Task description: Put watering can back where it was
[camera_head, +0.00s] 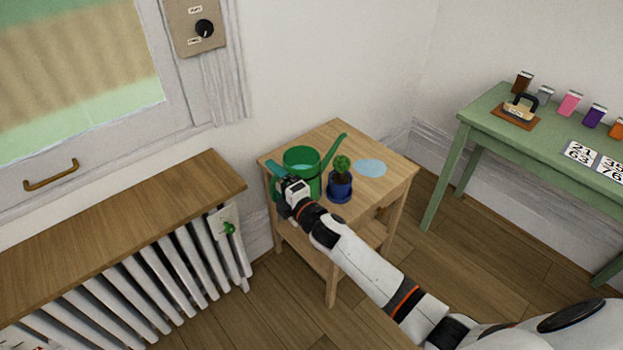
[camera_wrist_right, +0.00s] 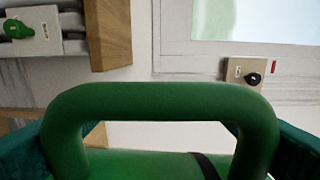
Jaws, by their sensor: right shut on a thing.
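The green watering can (camera_head: 302,160) is at the left side of the small wooden table (camera_head: 340,135), its spout pointing up and right. I cannot tell whether its base touches the tabletop. My right gripper (camera_head: 288,192) is shut on the can's handle, at the can's near left side. In the right wrist view the green handle (camera_wrist_right: 160,100) fills the lower middle, between dark finger edges at both sides. A light blue round patch (camera_head: 370,168) lies on the tabletop's right part. My left gripper is not in view.
A small plant in a blue pot (camera_head: 340,187) stands close to the can, beside my right arm. A radiator with a wooden shelf (camera_head: 130,215) is at left. A green table (camera_head: 500,125) with a stamp-like block (camera_head: 519,107) and small coloured items is at right.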

